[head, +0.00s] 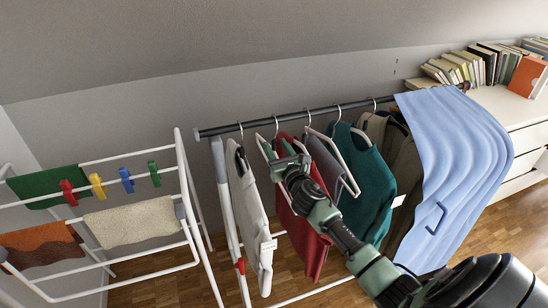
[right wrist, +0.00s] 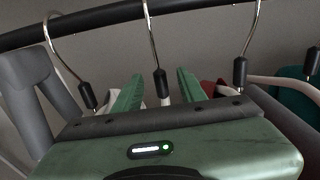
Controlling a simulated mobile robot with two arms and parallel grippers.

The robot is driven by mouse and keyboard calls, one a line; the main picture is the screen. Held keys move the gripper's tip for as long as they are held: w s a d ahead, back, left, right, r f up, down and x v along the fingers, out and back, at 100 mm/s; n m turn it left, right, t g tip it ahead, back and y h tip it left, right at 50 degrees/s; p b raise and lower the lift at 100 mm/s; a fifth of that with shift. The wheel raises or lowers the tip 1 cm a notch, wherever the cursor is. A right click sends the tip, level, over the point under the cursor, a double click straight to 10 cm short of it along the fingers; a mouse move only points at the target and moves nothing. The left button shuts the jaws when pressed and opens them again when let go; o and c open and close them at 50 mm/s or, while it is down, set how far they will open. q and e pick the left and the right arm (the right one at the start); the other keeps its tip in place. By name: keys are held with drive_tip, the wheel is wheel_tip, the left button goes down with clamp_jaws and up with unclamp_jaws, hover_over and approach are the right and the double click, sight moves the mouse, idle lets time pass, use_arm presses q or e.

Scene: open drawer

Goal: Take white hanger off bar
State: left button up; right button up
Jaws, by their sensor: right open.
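The white hanger (head: 262,147) hangs by its metal hook from the dark bar (head: 292,116), between a pale shirt (head: 251,215) and a red garment (head: 303,232). My right gripper (head: 283,155) is at the hanger's upper part, below the bar, and hides some of it. In the right wrist view, the open green fingers (right wrist: 160,88) stand on either side of a hook's black collar (right wrist: 162,83). A gap shows on both sides, and a whitish piece lies below the collar. The hanger's lower part is hidden by my gripper. My left gripper is out of view.
Grey (head: 327,160), teal (head: 366,195) and olive garments hang close by to the right. A light blue cloth (head: 462,150) drapes over the bar's right end. A white drying rack (head: 185,170) with clothespins stands left. Books (head: 470,65) lie on a white dresser at right.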

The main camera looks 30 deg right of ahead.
drive_tip(key=shift+x, duration=0.8)
drive_tip(key=shift+w+d+f, duration=0.1)
drive_tip(key=shift+w, duration=0.5)
drive_tip(key=c, duration=0.8)
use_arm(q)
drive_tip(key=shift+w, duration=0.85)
use_arm(e)
clamp_jaws()
